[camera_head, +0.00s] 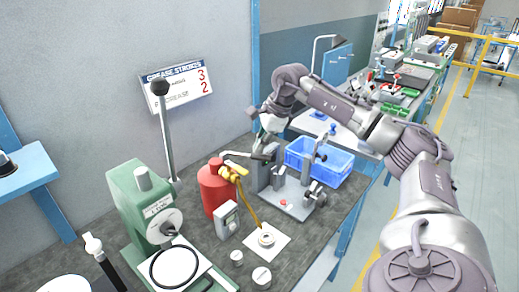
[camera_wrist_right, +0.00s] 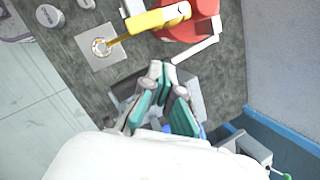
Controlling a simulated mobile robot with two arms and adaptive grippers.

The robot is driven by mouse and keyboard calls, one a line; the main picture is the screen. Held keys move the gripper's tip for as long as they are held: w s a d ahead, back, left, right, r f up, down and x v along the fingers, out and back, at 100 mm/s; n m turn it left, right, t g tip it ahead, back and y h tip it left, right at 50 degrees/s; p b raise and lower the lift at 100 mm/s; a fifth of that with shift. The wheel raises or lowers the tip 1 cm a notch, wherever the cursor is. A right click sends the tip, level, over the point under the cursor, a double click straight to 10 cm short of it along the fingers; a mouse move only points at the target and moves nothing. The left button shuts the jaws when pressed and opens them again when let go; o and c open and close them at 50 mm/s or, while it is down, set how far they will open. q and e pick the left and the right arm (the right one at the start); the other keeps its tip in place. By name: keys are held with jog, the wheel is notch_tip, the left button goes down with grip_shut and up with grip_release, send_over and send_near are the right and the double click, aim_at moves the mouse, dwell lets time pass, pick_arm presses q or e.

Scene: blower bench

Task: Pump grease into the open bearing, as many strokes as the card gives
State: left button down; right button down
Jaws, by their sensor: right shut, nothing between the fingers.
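The card (camera_head: 177,85) on the wall is headed "GREASE STROKES" and has red numbers 3 and 2; its small row words are hard to read. The red grease pump (camera_head: 213,188) stands on the bench with a pale lever (camera_head: 237,154) and a yellow head (camera_head: 232,173). In the right wrist view, an amber spout from the yellow head (camera_wrist_right: 160,19) reaches the ring-shaped bearing (camera_wrist_right: 101,47), which lies on a white square (camera_head: 281,247). My right gripper (camera_head: 262,156) is shut and empty beside the lever's end, which shows near the fingertips (camera_wrist_right: 164,72). My left gripper is out of view.
A grey fixture (camera_head: 293,202) stands right of the pump, with a blue crate (camera_head: 333,164) behind it. A green press (camera_head: 137,200) with a tall lever stands at left. A small grey box (camera_head: 226,219) and two round caps (camera_head: 261,277) sit in front of the pump.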

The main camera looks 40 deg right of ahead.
aim_at(264, 155)
jog(key=shift+s+d+f+b, duration=0.1)
jog(key=shift+s+f+b, duration=0.25)
jog(key=shift+f+b, duration=0.35)
jog(key=shift+s+a+f+b, duration=0.1)
jog(key=shift+s+f+b, duration=0.25)
jog(key=shift+f+b, duration=0.4)
jog(key=shift+s+d+f+b, duration=0.1)
jog(key=shift+s+f+b, duration=0.25)
jog(key=shift+f+b, duration=0.35)
dwell(1.9)
jog(key=shift+r, duration=0.1)
dwell(0.5)
jog(key=shift+w+r+p, duration=0.25)
jog(key=shift+r+p, duration=0.4)
jog(key=shift+p, duration=0.3)
jog(key=shift+w+r+p, duration=0.5)
jog(key=shift+r+p, duration=0.45)
jog(key=shift+p, duration=0.15)
jog(key=shift+w+r+p, duration=0.45)
jog(key=shift+r+p, duration=0.45)
jog(key=shift+p, duration=0.25)
jog(key=shift+w+r+p, duration=0.5)
jog(key=shift+r+p, duration=0.45)
jog(key=shift+p, duration=0.15)
